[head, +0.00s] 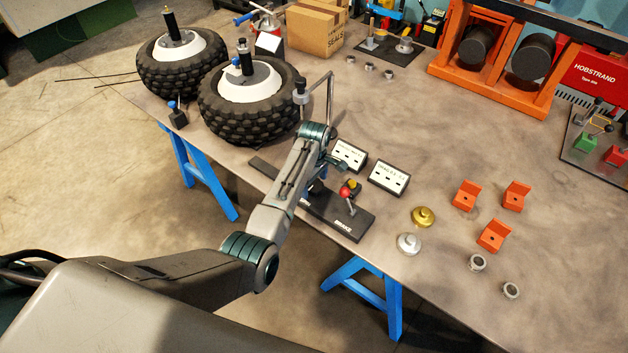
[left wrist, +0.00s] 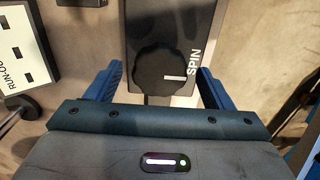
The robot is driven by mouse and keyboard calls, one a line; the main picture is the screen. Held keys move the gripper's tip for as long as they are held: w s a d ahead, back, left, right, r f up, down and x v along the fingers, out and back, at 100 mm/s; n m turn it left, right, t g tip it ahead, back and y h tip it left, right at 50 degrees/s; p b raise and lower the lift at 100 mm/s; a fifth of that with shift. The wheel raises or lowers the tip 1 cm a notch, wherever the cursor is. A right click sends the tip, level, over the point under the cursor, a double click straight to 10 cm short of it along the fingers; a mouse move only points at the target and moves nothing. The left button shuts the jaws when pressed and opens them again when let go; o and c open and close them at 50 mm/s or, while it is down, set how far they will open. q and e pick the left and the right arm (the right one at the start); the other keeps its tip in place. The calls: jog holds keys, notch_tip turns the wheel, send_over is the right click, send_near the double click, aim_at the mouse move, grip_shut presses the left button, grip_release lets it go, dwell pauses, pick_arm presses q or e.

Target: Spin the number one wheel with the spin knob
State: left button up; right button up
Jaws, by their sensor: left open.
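The spin knob (left wrist: 162,72) is a round black scalloped knob with a white mark, on a dark plate lettered SPIN (left wrist: 194,62). My left gripper (left wrist: 160,80) is open, its two blue fingers on either side of the knob, apart from it. In the head view my left gripper (head: 318,186) is mostly hidden behind its own arm, and so is the knob. Two black knobbly tyres with white hubs stand at the upper left, a nearer wheel (head: 275,113) and a farther wheel (head: 160,77). I cannot read a number on either. My right gripper is not in view.
A brake lever (head: 350,192) with a red knob stands on a dark plate lettered BRAKE (head: 343,222). Two white label blocks (head: 388,178) lie behind it. A bent metal rod (head: 330,95) rises beside the nearer wheel. Orange brackets (head: 491,236) lie at the right.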

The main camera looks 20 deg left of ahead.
pick_arm(q)
jog(key=shift+f, duration=0.2)
jog(key=shift+c, duration=0.2)
jog(key=c, duration=0.9)
jog(key=shift+c, duration=0.2)
jog(key=shift+r+m+p, duration=0.2)
jog(key=shift+m+p, duration=0.75)
jog(key=shift+m, duration=0.25)
jog(key=m+p, duration=0.2)
jog(key=m, duration=0.1)
jog(key=shift+m, duration=0.3)
jog(key=m, duration=0.2)
jog(key=shift+f+m+p, duration=0.1)
jog(key=shift+m+p, duration=0.2)
jog(key=shift+m, duration=1.7)
